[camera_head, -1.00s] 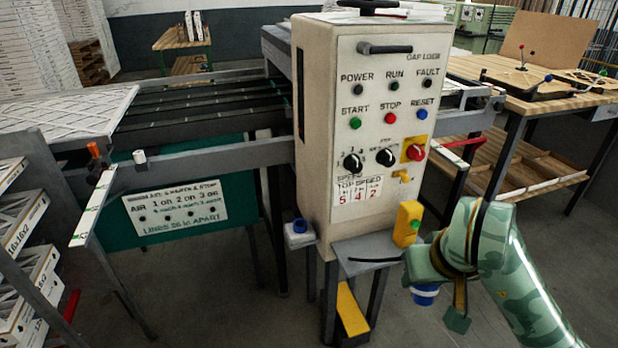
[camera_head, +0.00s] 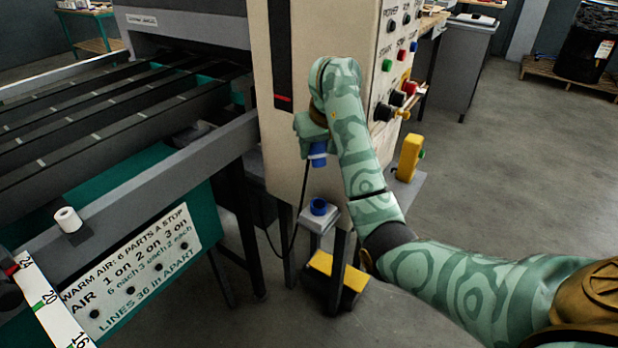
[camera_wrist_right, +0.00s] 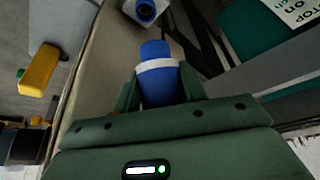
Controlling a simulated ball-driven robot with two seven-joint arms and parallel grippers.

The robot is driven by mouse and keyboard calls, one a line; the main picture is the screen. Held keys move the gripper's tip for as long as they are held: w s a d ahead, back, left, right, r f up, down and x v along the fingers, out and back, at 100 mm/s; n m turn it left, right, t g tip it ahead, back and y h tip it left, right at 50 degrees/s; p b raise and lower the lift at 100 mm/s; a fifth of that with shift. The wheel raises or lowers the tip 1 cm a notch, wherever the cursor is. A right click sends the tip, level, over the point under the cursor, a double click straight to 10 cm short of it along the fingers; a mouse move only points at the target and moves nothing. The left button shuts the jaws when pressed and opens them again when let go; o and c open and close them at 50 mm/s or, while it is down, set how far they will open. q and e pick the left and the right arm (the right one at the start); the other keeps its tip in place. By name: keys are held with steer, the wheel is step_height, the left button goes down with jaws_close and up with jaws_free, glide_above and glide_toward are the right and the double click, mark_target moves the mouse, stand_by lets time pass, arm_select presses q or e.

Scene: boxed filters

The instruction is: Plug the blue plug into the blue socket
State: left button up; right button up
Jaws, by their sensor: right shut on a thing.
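My right gripper (camera_head: 315,143) is shut on the blue plug (camera_head: 318,155), which points down beside the beige cabinet's side. In the right wrist view, the blue plug (camera_wrist_right: 157,62), with a white band, sits between the fingers (camera_wrist_right: 160,90). The blue socket (camera_head: 319,206) is a round blue ring on a small grey box low at the cabinet's side. The plug is above the socket and apart from it. The socket (camera_wrist_right: 146,10) also shows at the top edge of the right wrist view, beyond the plug's tip. My left gripper is not in view.
A dark cable (camera_head: 299,205) hangs from the plug and loops low. The beige control cabinet (camera_head: 270,110) stands close to my arm. A yellow box with a green button (camera_head: 408,157) is right of it. A yellow-topped step (camera_head: 335,270) is below. Conveyor rails (camera_head: 120,205) lie left.

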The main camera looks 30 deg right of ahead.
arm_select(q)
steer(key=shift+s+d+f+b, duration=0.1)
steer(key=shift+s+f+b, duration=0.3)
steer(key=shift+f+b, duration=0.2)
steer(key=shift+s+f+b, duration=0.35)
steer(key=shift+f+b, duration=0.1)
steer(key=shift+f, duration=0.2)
arm_select(e)
steer(key=shift+n, duration=0.5)
steer(key=x, duration=0.3)
steer(key=d+x, duration=0.1)
steer(key=x, duration=0.2)
steer(key=s+x, duration=0.1)
steer(key=x, duration=0.2)
steer(key=shift+d+f, duration=0.15)
steer(key=shift+d, duration=0.1)
steer(key=shift+f, duration=0.1)
steer(key=shift+f+b, duration=1.6)
steer(key=shift+f, duration=1.2)
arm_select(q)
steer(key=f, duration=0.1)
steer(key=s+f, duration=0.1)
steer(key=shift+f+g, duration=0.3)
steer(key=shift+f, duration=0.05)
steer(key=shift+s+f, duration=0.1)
